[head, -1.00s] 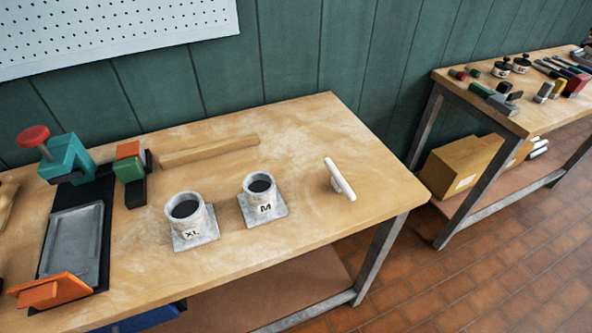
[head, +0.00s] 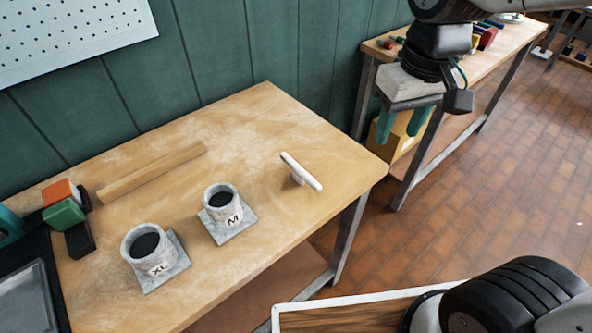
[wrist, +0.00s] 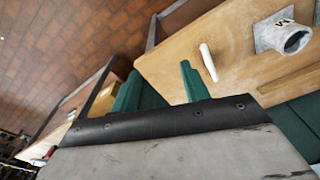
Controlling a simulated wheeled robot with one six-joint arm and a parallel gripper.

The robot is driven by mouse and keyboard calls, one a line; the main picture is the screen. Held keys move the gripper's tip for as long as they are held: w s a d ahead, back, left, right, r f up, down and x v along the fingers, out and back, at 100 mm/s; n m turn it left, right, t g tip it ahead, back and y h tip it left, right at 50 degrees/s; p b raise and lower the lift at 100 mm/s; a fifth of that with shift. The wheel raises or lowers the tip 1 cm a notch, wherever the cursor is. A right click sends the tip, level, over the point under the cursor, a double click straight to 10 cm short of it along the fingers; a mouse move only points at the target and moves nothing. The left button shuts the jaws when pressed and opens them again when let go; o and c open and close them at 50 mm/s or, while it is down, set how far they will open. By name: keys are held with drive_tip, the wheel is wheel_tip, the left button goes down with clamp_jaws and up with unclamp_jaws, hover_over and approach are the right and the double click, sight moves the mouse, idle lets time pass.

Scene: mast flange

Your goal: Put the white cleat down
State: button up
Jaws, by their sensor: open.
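The white cleat (head: 301,172) rests on the wooden workbench (head: 255,115), near its right end, to the right of the grey flange marked M (head: 226,210). In the wrist view the cleat (wrist: 208,62) lies on the bench beyond the fingers. My gripper (head: 403,124) hangs to the right of the bench, apart from the cleat, with its green fingers spread and nothing between them. The fingers also show in the wrist view (wrist: 160,88).
A grey flange marked XL (head: 155,257) stands left of the M one. A wooden strip (head: 150,172) lies behind them. Green and orange blocks (head: 64,205) sit at the left. A second bench (head: 480,75) with tools stands at the right. The bench around the cleat is clear.

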drive_tip(key=w+a+f+n, duration=0.3)
drive_tip(key=w+a+f, duration=0.35)
drive_tip(key=a, duration=0.35)
drive_tip(key=n, duration=0.1)
hover_over(298, 166)
drive_tip(key=shift+g, duration=0.4)
drive_tip(key=f, duration=0.5)
drive_tip(key=shift+s+a, duration=0.2)
drive_tip(key=shift+a, duration=0.1)
drive_tip(key=f, duration=0.8)
drive_tip(key=shift+w+d, duration=0.15)
drive_tip(key=shift+d, duration=0.1)
drive_tip(key=shift+c, duration=0.3)
clamp_jaws()
